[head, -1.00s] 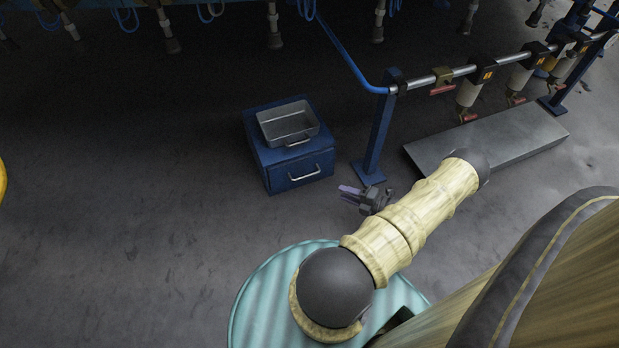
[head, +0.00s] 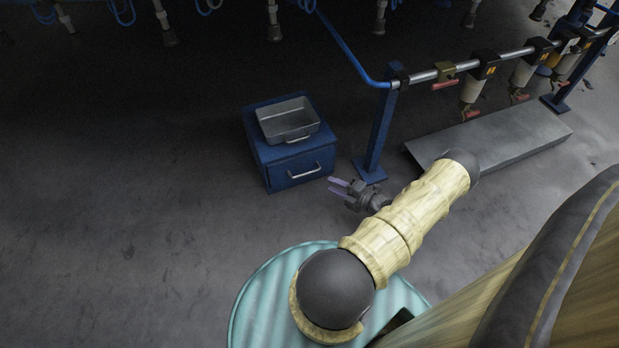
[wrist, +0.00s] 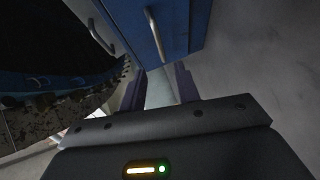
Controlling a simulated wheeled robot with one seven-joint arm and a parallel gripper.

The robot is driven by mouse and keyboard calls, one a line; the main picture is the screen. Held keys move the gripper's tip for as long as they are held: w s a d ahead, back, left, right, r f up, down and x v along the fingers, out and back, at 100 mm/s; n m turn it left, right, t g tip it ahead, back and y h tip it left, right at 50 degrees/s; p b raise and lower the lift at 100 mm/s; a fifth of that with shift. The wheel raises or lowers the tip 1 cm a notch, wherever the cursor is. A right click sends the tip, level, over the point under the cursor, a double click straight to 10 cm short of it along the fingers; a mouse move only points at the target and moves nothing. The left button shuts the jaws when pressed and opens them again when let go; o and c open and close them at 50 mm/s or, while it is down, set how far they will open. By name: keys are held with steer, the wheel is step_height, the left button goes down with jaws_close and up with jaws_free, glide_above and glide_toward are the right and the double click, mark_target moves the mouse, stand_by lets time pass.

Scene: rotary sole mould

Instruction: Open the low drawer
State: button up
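The low drawer (head: 298,172) is the blue front of a small blue cabinet on the floor and looks shut. Its pale bar handle (head: 305,173) lies across the front; in the wrist view the handle (wrist: 154,34) shows near the top. My gripper (head: 335,186) is just right of and in front of the drawer in the head view, apart from the handle. The blue drawer front also shows in the wrist view (wrist: 180,30), beyond the fingertips.
A grey metal tray (head: 289,137) sits on the cabinet. A blue post (head: 377,135) with a pipe rail stands close right of the cabinet, near my gripper. A grey slab (head: 490,140) lies further right. The floor left of the cabinet is clear.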

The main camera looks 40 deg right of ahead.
steer(key=b+x, duration=0.4)
steer(key=x, duration=0.7)
steer(key=shift+s, duration=0.1)
steer(key=shift+c, duration=0.4)
steer(key=shift+a, duration=0.1)
jaws_close()
